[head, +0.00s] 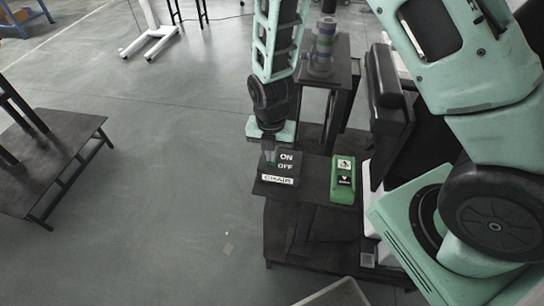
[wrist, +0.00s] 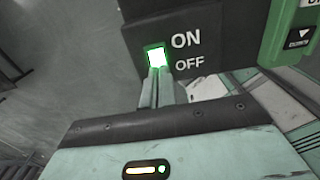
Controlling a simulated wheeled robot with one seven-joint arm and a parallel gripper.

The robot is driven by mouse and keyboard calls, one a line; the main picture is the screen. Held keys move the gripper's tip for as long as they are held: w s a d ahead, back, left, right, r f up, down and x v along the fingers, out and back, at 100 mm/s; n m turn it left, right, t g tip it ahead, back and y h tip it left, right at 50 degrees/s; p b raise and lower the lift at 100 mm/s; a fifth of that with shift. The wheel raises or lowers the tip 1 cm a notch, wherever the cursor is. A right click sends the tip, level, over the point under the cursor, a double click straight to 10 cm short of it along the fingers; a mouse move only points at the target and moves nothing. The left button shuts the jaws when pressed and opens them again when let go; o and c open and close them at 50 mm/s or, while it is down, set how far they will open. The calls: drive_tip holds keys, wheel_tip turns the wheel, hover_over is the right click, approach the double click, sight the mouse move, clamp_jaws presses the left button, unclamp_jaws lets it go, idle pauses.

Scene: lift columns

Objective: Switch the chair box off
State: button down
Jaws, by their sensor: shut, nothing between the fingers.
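The chair box (head: 290,173) is a dark box with ON and OFF lettering and a white CHAIR label, on a dark stand in the head view. In the wrist view the box (wrist: 215,42) fills the upper middle. Its switch (wrist: 156,56) glows white with a green edge, left of the ON and OFF words. My gripper (head: 269,160) is shut and empty, pointing down at the left part of the box. In the wrist view my gripper's fingertips (wrist: 160,73) are together just below the lit switch, near the OFF level. I cannot tell whether they touch it.
A green box (head: 344,180) with black and white labels stands right of the chair box; it also shows in the wrist view (wrist: 286,38). A dark column stand (head: 342,75) rises behind. A low dark platform (head: 55,160) is at left. The floor between is clear.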

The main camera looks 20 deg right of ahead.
drive_tip(key=shift+f, duration=0.15)
drive_tip(key=shift+r+p, duration=2.7)
drive_tip(key=shift+r, duration=0.85)
drive_tip(key=s+a+r+m+y+b, duration=0.1)
drive_tip(key=s+a+r+m+b, duration=0.1)
drive_tip(key=s+a+r+m, duration=0.55)
drive_tip(key=s+d+r+m+b, duration=0.1)
drive_tip(key=s+r+m, duration=0.9)
drive_tip(key=s+m, duration=0.2)
drive_tip(key=shift+s+m, duration=0.25)
drive_tip(key=shift+m, duration=0.5)
